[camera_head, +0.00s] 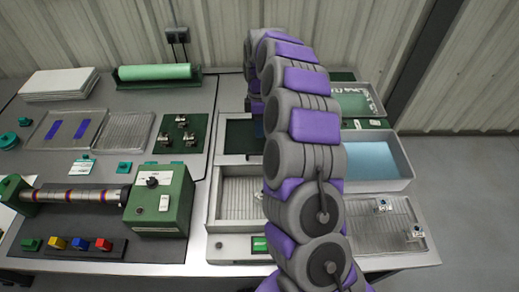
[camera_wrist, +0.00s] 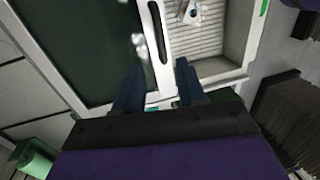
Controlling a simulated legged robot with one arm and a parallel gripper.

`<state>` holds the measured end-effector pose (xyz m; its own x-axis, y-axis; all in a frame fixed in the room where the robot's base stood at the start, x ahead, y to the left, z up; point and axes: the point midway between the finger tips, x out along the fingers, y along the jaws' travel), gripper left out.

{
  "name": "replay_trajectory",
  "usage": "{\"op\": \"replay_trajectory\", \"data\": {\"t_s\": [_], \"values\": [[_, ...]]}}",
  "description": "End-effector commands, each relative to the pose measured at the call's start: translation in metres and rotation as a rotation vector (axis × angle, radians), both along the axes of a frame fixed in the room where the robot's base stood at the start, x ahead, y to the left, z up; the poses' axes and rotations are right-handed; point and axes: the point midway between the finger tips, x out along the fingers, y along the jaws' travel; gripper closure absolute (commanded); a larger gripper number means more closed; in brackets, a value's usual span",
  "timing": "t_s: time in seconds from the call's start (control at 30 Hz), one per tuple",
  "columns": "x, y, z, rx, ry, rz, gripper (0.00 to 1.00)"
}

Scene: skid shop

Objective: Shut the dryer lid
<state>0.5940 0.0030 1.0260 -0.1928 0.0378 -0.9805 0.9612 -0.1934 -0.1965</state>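The dryer (camera_head: 214,203) is a pale box with a ribbed inside, at the middle of the bench in the head view. Its lid, a dark green panel in a pale frame (camera_head: 241,137), lies behind the opening, leaving the ribbed inside uncovered. In the wrist view the lid (camera_wrist: 85,50) fills the upper left, with a slotted pale bar (camera_wrist: 155,40) along its edge beside the open ribbed inside (camera_wrist: 212,38). My gripper (camera_wrist: 159,75) has its two dark blue fingers apart, near the end of that bar. Contact cannot be told. My arm hides most of the gripper in the head view.
A blue liquid tray (camera_head: 377,162) and a ribbed tray with small metal parts (camera_head: 375,228) are on the right. A green control box with roller (camera_head: 162,205) stands left of the dryer. A small metal piece (camera_wrist: 190,12) lies inside the dryer.

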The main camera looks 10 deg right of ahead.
Motion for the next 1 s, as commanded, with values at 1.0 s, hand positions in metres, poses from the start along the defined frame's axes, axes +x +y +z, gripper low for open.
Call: {"op": "replay_trajectory", "data": {"t_s": [1.0], "values": [[-0.019, 0.003, -0.097, 0.000, 0.000, -0.001, 0.65]]}}
